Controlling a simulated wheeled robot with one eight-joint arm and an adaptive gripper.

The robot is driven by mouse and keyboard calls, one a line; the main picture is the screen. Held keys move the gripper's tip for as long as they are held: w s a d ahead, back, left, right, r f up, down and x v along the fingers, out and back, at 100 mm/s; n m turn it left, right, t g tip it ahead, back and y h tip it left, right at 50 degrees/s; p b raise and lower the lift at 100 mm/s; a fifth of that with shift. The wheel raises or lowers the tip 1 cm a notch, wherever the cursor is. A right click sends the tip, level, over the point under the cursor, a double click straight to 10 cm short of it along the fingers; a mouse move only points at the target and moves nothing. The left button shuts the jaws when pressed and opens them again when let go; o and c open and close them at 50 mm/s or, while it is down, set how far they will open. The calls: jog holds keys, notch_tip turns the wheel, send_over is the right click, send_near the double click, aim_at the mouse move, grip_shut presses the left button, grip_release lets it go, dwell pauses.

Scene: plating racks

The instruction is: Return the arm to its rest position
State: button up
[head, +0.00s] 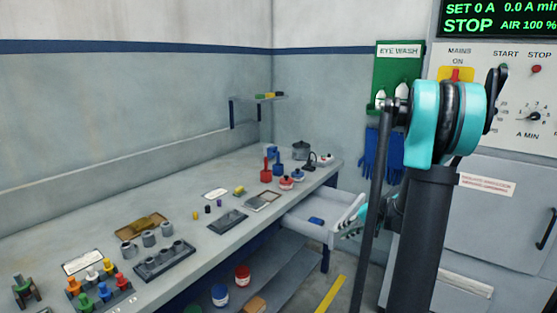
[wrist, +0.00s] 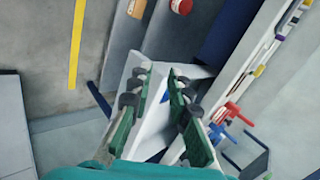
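My arm stands at the right of the head view, dark with turquoise joints. My gripper (head: 350,220) is low beside the open drawer (head: 300,222), partly hidden behind my arm. In the wrist view my gripper (wrist: 160,82) shows two green fingers with dark pads, spread apart with nothing between them. The white drawer (wrist: 200,73) lies beyond and below the fingers there. I cannot tell whether a finger touches it. A blue object (head: 316,220) lies in the drawer.
The long bench (head: 215,245) carries several jars, trays and red and blue vessels. The grey cabinet (head: 500,215) stands behind my arm at right. A yellow floor stripe (head: 331,294) crosses open floor.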

jog(key=s+a+f+n+h, duration=0.1)
jog(key=s+a+n+h, duration=0.1)
jog(key=s, duration=1)
jog(key=s+a+f+n+h, duration=0.2)
jog(key=s+h, duration=0.3)
jog(key=s, duration=0.8)
jog(key=shift+a+f+n, duration=0.2)
jog(key=shift+a+n, duration=0.3)
